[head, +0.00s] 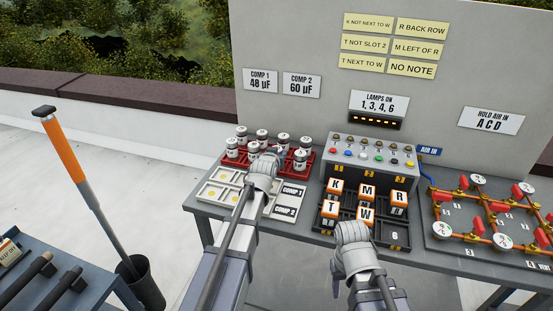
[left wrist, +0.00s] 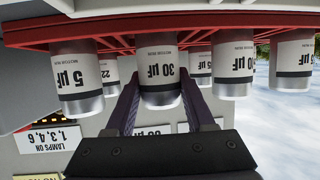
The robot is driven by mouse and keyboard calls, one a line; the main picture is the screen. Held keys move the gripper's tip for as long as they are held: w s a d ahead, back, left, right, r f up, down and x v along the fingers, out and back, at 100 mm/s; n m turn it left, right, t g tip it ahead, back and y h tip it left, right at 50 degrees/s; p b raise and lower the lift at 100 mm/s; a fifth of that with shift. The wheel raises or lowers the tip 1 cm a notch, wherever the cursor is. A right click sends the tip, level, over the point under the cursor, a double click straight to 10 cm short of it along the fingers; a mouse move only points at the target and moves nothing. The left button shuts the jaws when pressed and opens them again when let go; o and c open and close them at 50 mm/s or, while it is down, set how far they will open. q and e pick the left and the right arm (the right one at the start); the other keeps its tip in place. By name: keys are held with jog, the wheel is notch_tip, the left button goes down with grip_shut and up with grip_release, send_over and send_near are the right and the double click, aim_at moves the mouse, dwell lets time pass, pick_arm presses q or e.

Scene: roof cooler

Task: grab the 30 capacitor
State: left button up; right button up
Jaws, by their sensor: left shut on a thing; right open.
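The 30 µF capacitor (left wrist: 160,72), a white can with a silver end, sits in the red rack (left wrist: 120,42) in the left wrist view, which looks upside down. My left gripper (left wrist: 160,90) has one finger on each side of the can and is shut on it. In the head view my left gripper (head: 266,160) is at the red rack (head: 304,172) and hides part of it. Which can there is the 30 cannot be read. My right gripper (head: 351,234) is open and empty in front of the lettered blocks.
Other capacitors stand close by, such as a 5 µF can (left wrist: 77,75). A cream tray (head: 213,192) with the COMP 1 card (head: 291,190) lies in front of the rack. A lamp box (head: 370,155), lettered blocks (head: 366,193) and a valve panel (head: 480,225) are to the right.

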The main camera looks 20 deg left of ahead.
pick_arm(q)
grip_shut()
jog(key=shift+r, duration=0.15)
notch_tip(320, 180, up, 10)
jog(key=p, duration=1)
jog(key=shift+a, duration=0.1)
